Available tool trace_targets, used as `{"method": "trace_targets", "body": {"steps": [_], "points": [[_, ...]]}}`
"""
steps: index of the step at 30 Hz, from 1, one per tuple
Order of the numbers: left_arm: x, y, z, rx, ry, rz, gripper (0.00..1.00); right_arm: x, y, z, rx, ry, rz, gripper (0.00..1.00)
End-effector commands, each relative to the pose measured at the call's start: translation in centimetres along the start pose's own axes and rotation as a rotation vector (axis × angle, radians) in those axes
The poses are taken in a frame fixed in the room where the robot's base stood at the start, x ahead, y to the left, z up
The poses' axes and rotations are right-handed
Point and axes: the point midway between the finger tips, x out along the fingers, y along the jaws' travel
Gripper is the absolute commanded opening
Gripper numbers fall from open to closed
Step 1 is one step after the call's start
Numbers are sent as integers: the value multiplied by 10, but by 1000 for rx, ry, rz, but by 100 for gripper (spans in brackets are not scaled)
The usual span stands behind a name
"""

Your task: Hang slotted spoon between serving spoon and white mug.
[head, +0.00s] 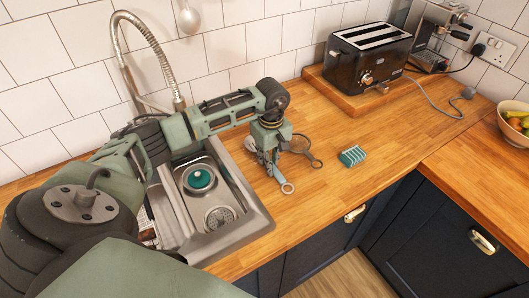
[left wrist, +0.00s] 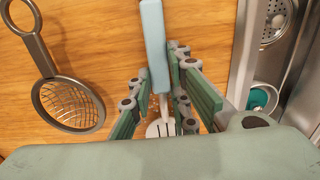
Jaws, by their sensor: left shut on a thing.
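My left gripper (head: 268,162) is over the counter just right of the sink. In the left wrist view, the left gripper (left wrist: 165,105) is shut on the slotted spoon (left wrist: 153,45), which has a light blue handle and a pale head with dark slots. Its handle end with a ring (head: 287,188) sticks out toward the front in the head view. The gripper hides part of the spoon. A rounded silvery utensil end (head: 188,19) hangs at the top edge; I cannot tell whether it is the serving spoon. No white mug shows. My right gripper is not in view.
A round mesh skimmer (left wrist: 70,105) lies on the counter close beside the gripper. The sink (head: 258,219) with a tall coiled tap (head: 135,60) is at the left. A teal-and-white ribbed item (head: 352,156) and a black toaster (head: 370,55) are to the right. The right counter is mostly clear.

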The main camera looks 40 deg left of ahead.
Motion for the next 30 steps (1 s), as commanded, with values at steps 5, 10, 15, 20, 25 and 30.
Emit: {"method": "trace_targets", "body": {"steps": [5, 10, 15, 20, 25, 30], "points": [[0, 0, 0, 0, 0, 1, 0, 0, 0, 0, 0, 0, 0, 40], [-1, 0, 0, 0, 1, 1, 0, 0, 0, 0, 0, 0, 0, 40], [-9, 1, -1, -1, 2, 3, 0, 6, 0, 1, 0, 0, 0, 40], [-30, 2, -2, 1, 4, 6, 0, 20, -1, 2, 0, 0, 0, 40], [-55, 23, 21, 6, 1, 8, 0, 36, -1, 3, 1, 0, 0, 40], [-78, 50, 48, 5, 1, 6, 0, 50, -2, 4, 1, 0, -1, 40]]}}
